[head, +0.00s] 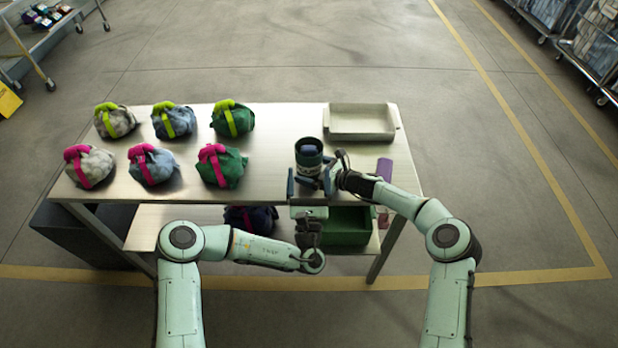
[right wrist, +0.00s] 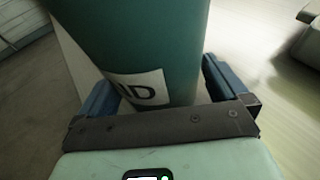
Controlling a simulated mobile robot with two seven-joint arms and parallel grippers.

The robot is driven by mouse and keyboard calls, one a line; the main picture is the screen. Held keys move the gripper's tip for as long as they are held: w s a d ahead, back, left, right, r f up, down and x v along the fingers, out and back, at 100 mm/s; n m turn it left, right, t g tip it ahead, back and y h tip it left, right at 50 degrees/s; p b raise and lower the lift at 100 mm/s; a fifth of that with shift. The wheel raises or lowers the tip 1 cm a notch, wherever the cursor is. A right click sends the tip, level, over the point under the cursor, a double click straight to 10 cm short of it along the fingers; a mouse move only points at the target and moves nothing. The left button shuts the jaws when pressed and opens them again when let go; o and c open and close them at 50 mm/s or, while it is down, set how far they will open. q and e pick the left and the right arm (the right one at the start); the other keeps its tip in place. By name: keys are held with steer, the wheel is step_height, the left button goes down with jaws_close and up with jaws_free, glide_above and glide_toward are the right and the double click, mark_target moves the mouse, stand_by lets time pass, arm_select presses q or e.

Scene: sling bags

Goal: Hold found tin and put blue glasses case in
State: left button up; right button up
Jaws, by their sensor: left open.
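The found tin (head: 309,168) is a dark teal cylinder, standing near the front edge of the table right of centre. It fills the right wrist view (right wrist: 140,45), with a white label ending in "ND". My right gripper (right wrist: 165,95) has its fingers on both sides of the tin and is shut on it. A small blue shape (head: 309,148) shows at the tin's mouth; I cannot tell whether it is the blue glasses case. My left gripper (head: 309,186) is open just in front of the tin, one finger to each side. I see nothing held in it.
Several sling bags with pink or lime straps (head: 152,164) stand in two rows on the left of the metal table (head: 270,160). A shallow tray (head: 361,122) is at the back right. A purple item (head: 384,169) lies by the right edge. A green bin (head: 345,228) is on the lower shelf.

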steer(key=v, duration=1.2)
steer(key=shift+r, duration=0.1)
steer(key=shift+s, duration=0.1)
